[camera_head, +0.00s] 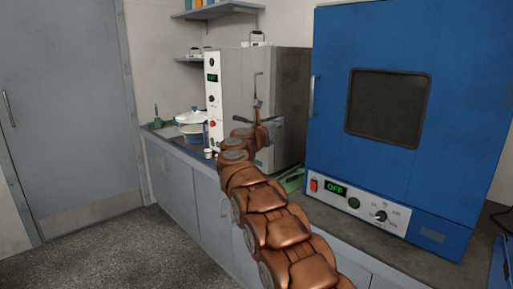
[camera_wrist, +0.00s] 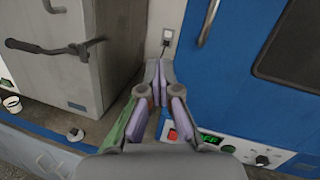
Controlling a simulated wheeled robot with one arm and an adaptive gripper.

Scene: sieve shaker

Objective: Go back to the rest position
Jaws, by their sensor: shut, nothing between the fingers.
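My gripper (camera_wrist: 159,72) shows in the wrist view, with grey fingers and purple pads. Its fingers are shut with nothing between them. It is in front of the gap between the grey metal cabinet (camera_wrist: 45,65) and the blue oven (camera_wrist: 235,90). In the head view my copper-coloured arm reaches from the lower right towards the grey cabinet (camera_head: 285,85), and I cannot make out the fingers clearly there.
The blue oven (camera_head: 330,115) stands on the counter to the right. A green object (camera_head: 291,180) lies between the two machines. A white-lidded pot (camera_head: 192,118) stands left of the cabinet. A grey door (camera_head: 70,100) and open floor (camera_head: 110,245) are at left.

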